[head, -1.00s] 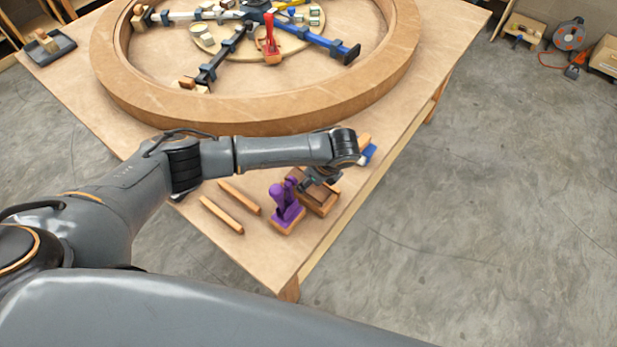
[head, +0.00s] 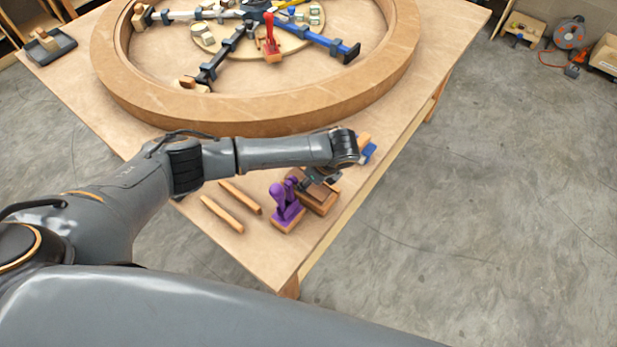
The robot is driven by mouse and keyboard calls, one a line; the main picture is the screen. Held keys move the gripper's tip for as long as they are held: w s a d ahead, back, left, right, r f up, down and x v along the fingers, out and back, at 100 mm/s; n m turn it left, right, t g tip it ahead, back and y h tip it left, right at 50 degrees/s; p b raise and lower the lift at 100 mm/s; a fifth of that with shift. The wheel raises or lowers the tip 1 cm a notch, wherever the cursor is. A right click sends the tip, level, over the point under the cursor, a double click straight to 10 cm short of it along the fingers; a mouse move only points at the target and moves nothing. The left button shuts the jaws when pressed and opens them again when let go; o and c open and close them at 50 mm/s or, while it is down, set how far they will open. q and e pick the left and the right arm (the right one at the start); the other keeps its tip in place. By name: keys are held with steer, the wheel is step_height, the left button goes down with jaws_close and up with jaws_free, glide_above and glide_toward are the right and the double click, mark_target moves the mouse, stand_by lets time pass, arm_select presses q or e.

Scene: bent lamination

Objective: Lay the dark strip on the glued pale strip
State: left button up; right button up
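I cannot make out for sure which piece is the dark strip or the glued pale strip. Two slim wooden sticks lie apart on the near table, a left stick (head: 222,214) and a right stick (head: 240,197); both look orange-brown. My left gripper (head: 308,183) is low over the near right part of the table, beside a brown wooden block or box (head: 322,200) and just behind a purple-handled tool (head: 285,208). Its fingers are small and partly hidden, so whether it holds anything is unclear. My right gripper is not in view.
A large wooden ring (head: 250,118) fills the far table (head: 440,60), with several clamp-like arms inside, one blue (head: 325,42), and a red-handled tool (head: 269,40). A blue-ended tool (head: 368,153) lies near the right edge. A dark tray (head: 47,50) sits far left.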

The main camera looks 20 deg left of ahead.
arm_select(q)
steer(key=o, duration=1.7)
steer(key=shift+r, duration=0.1)
